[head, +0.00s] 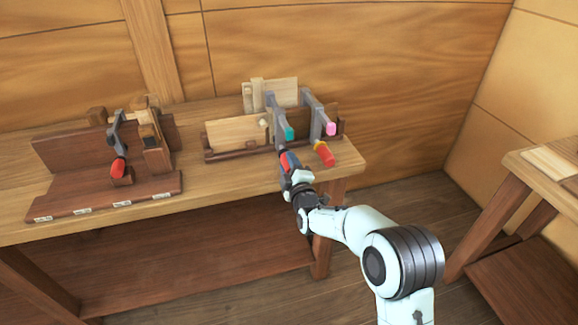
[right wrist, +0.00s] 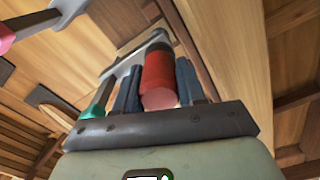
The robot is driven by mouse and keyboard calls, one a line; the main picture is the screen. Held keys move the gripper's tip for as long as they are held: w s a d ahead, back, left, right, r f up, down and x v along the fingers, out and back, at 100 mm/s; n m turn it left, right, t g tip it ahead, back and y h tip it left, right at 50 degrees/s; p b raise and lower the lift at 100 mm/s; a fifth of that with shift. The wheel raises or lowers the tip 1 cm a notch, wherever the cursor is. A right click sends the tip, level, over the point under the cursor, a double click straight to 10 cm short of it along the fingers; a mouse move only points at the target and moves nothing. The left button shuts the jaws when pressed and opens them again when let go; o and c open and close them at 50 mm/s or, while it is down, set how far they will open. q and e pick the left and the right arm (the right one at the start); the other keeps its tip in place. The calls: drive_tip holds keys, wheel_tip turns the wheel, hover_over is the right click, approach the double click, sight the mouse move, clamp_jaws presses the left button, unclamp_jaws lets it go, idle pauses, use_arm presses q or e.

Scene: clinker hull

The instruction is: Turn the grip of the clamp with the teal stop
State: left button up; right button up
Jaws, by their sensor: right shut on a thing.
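The clamp with the teal stop (head: 289,133) stands at the right part of the workbench, its grey bar (head: 279,112) rising behind the stop. Its red grip (head: 285,160) points toward me, and the jaws of my right gripper (head: 288,166) are around it. In the right wrist view the red grip (right wrist: 158,82) sits between the two dark fingers of my right gripper (right wrist: 159,88), which is shut on it. The teal stop (right wrist: 95,111) shows at the lower left there. The fingers hide part of the grip. My left gripper is not in view.
A second clamp with a pink stop (head: 330,128) and a red and yellow grip (head: 324,153) stands close on the right. A dark wooden fixture with another red-gripped clamp (head: 118,167) stands at the left. The bench top (head: 220,178) is bare between them.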

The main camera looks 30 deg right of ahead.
drive_tip(key=n, duration=0.3)
drive_tip(key=shift+n, duration=0.4)
drive_tip(key=n+p, duration=0.1)
drive_tip(key=n, duration=0.2)
drive_tip(key=shift+n, duration=0.3)
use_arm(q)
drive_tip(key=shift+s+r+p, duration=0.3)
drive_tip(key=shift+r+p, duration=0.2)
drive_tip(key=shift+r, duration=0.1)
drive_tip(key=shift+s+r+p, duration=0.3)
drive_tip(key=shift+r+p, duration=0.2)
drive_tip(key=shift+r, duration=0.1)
use_arm(e)
drive_tip(key=n, duration=0.6)
drive_tip(key=shift+n, duration=0.3)
drive_tip(key=shift+r, duration=0.1)
drive_tip(key=o, duration=1.1)
drive_tip(key=shift+c, duration=0.2)
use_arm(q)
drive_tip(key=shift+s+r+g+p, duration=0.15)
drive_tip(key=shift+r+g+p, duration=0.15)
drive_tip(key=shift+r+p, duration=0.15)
use_arm(e)
drive_tip(key=v, duration=1.3)
drive_tip(key=shift+s, duration=0.2)
